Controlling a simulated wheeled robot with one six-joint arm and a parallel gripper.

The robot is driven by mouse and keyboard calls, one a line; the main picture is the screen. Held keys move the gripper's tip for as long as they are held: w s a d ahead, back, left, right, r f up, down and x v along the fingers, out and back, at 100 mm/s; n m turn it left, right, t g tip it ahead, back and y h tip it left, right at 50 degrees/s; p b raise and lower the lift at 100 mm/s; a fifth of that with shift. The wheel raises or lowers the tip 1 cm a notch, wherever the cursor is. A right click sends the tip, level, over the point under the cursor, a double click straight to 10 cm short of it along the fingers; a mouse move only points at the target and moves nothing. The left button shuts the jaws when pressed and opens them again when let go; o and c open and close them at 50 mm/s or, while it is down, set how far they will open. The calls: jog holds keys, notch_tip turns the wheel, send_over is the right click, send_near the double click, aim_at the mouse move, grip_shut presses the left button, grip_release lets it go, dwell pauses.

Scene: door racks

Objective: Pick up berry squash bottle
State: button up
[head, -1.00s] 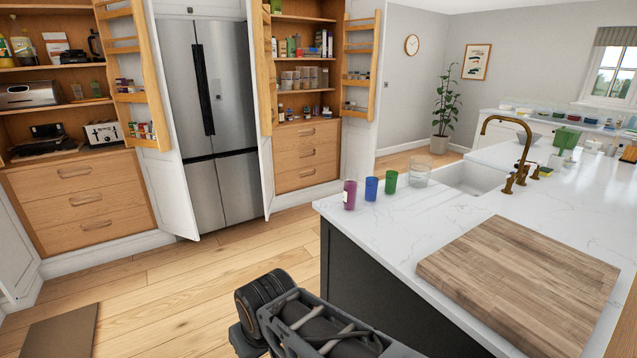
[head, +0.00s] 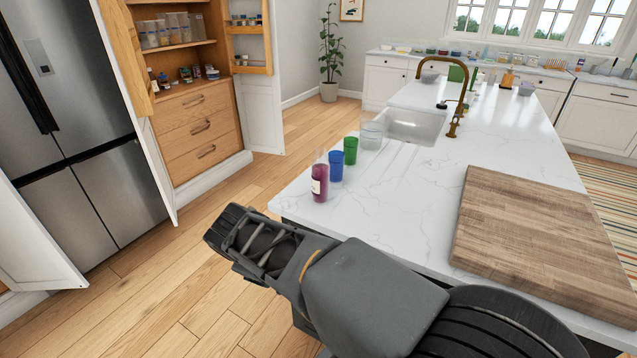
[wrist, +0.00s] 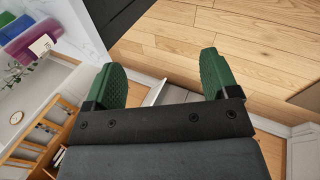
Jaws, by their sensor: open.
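The berry squash bottle (head: 320,180) is purple with a pale label and a clear neck. It stands upright near the left corner of the white island counter. In the wrist view the bottle (wrist: 38,46) shows at the upper left, outside my fingers. My gripper (wrist: 160,88) is open and empty, with its two green fingers apart over a view of floor and cabinets. In the head view my arm reaches in from the lower right, with the wrist off the island's near edge, left of and nearer than the bottle. The fingers are hidden there.
A blue cup (head: 336,166), a green cup (head: 350,150) and a clear container (head: 371,135) stand in a row behind the bottle. A wooden board (head: 530,235) lies at the right of the white counter (head: 410,205). The counter between is clear.

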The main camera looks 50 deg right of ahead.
jog(key=shift+o, duration=0.7)
jog(key=w+d+f+n+h+b, duration=0.1)
jog(key=w+d+n+h+b, duration=0.1)
jog(key=d, duration=0.3)
jog(key=w+d+f+n+h+b, duration=0.1)
jog(key=w+d+n+h+b, duration=0.1)
jog(key=d+n+h, duration=0.3)
jog(key=shift+w+d+g, duration=0.3)
jog(key=shift+d+g, duration=0.1)
jog(key=shift+d, duration=0.3)
jog(key=n+t+h+b, duration=0.35)
jog(key=n+h, duration=0.25)
jog(key=n, duration=0.3)
send_near(316, 183)
jog(key=shift+g, duration=0.25)
jog(key=x, duration=0.7)
jog(key=shift+w+r+b, duration=0.3)
jog(key=shift+r+b, duration=0.05)
jog(key=shift+f+x, duration=0.15)
jog(key=shift+x, duration=1.3)
jog(key=shift+f+x, duration=0.1)
jog(key=shift+x, duration=1.35)
jog(key=shift+s, duration=0.1)
jog(key=c, duration=1.2)
